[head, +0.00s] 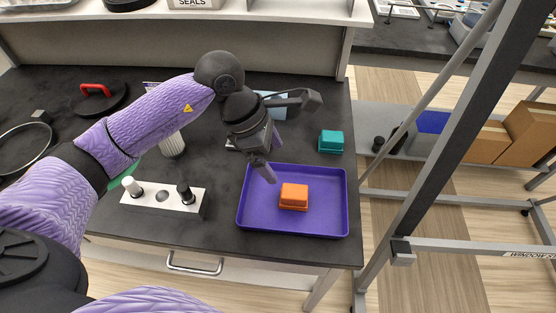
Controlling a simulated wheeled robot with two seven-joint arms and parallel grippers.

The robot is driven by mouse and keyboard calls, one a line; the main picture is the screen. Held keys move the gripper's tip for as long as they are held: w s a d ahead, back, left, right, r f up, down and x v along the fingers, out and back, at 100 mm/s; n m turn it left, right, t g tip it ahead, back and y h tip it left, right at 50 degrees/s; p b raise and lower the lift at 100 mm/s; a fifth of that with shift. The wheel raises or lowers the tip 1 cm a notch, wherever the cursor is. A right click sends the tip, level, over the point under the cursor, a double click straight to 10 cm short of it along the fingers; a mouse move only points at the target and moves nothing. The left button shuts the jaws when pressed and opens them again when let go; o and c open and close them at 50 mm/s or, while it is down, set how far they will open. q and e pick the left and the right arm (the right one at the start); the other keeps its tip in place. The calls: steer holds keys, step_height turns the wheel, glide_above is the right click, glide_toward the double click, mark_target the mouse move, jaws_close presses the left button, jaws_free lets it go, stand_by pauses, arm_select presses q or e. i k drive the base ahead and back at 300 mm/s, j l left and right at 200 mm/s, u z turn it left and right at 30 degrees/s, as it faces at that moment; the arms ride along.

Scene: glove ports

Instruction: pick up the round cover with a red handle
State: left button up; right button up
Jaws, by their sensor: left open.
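The round cover (112,104) is a black disc lying on the dark bench at the back left. Its red handle (95,88) stands up on top. My purple left arm passes in front and to the right of it. My left gripper (270,176) is open, well to the right of the cover, pointing down over the left part of the purple tray (343,205). The gripper is apart from the cover, and I see nothing held in it. My right gripper is not in view.
An orange block (293,196) lies in the tray and a teal block (331,141) behind it. A white holder (150,200) with black and white pegs stands at the front. A black ring (48,128) lies at the left. A grey metal frame (425,150) rises at the right.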

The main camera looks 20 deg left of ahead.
mark_target(96, 98)
steer(key=u, duration=2)
